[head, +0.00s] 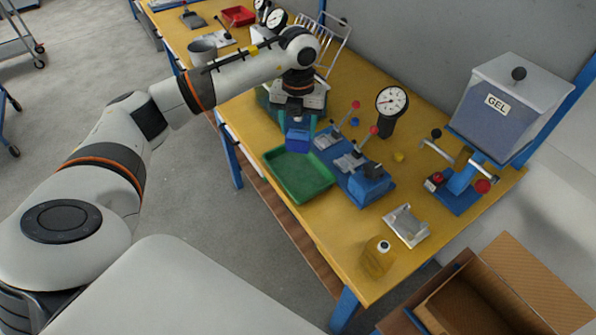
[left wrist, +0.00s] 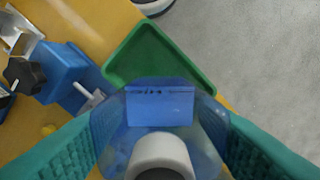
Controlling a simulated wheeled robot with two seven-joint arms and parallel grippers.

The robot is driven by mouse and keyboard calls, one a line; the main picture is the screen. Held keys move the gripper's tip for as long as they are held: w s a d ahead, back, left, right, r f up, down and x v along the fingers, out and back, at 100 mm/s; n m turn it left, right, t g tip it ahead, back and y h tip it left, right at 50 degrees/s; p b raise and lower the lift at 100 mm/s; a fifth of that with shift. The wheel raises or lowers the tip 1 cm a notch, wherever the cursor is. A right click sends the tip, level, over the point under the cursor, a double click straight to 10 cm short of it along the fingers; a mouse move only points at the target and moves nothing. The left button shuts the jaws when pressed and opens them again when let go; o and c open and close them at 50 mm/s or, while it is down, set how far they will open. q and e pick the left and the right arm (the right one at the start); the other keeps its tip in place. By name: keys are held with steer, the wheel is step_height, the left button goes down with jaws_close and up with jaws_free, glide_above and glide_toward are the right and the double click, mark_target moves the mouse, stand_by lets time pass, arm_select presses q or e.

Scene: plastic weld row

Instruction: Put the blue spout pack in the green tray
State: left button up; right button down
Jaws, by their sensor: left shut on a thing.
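The blue spout pack (head: 297,139) is held in my left gripper (head: 296,120) in the head view. In the left wrist view the pack (left wrist: 160,107) sits between the two teal fingers, a translucent blue pouch with a darker blue panel and a white cap toward the camera. The green tray (head: 301,178) lies on the yellow table just in front of and below the pack. It also shows in the left wrist view (left wrist: 128,54), partly hidden behind the pack. The tray looks empty where it shows. My right gripper is in neither view.
A blue fixture with red-knobbed levers (head: 371,184) stands right of the tray. A cardboard box (head: 513,272) is beyond the table's near end.

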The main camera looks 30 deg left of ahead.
arm_select(q)
step_height(320, 180, down, 10)
steer(key=shift+r+p, duration=0.1)
steer(key=shift+p, duration=0.8)
steer(key=shift+f, duration=0.2)
steer(key=o, duration=1)
steer(key=shift+o, duration=0.2)
steer(key=shift+r, duration=0.1)
steer(key=shift+r, duration=0.55)
step_height(320, 180, up, 11)
steer(key=shift+r+b, duration=0.1)
steer(key=shift+b, duration=1.15)
